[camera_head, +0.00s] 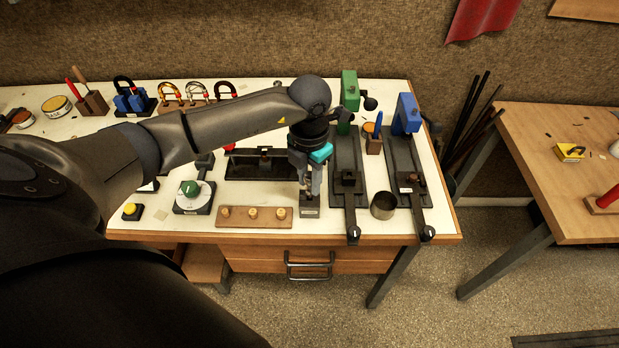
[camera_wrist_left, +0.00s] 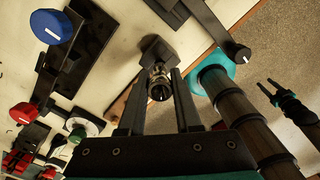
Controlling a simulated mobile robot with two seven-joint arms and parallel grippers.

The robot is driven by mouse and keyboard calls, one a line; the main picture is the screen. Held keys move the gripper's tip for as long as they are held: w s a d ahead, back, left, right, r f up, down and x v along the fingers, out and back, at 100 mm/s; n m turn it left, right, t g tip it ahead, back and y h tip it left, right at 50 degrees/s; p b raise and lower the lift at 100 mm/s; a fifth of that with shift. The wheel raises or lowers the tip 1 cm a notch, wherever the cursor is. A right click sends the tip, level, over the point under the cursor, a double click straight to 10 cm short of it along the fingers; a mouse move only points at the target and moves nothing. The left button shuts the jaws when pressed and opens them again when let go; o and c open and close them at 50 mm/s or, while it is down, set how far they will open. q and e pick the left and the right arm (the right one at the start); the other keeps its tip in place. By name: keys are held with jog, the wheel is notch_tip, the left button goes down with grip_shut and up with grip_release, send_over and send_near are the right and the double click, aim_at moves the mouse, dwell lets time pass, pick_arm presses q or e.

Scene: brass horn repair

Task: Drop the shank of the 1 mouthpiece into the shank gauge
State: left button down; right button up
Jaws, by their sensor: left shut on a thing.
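My left gripper (camera_head: 308,192) reaches down over the front of the white bench and is shut on a small metallic mouthpiece. In the left wrist view the mouthpiece (camera_wrist_left: 158,84) sits between the two dark fingers, its round dark end facing the camera. The shank gauge (camera_head: 310,211), a small dark block with a pale label, stands right below the gripper. It also shows just beyond the mouthpiece in the left wrist view (camera_wrist_left: 160,49). I cannot tell whether the shank is inside the gauge's hole. What looks like my right gripper (camera_wrist_left: 267,86) shows small at the right of the left wrist view.
A wooden board (camera_head: 235,222) with several short pegs lies left of the gauge. A black tray (camera_head: 238,167) lies behind. Long dark fixtures (camera_head: 349,205) and a metal cup (camera_head: 383,205) stand to the right. The bench's front edge is close.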

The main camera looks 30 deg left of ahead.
pick_arm(q)
jog(key=shift+f+b, duration=0.65)
jog(key=shift+f, duration=0.15)
dwell(0.4)
jog(key=c, duration=0.5)
grip_release()
jog(key=shift+r, duration=0.15)
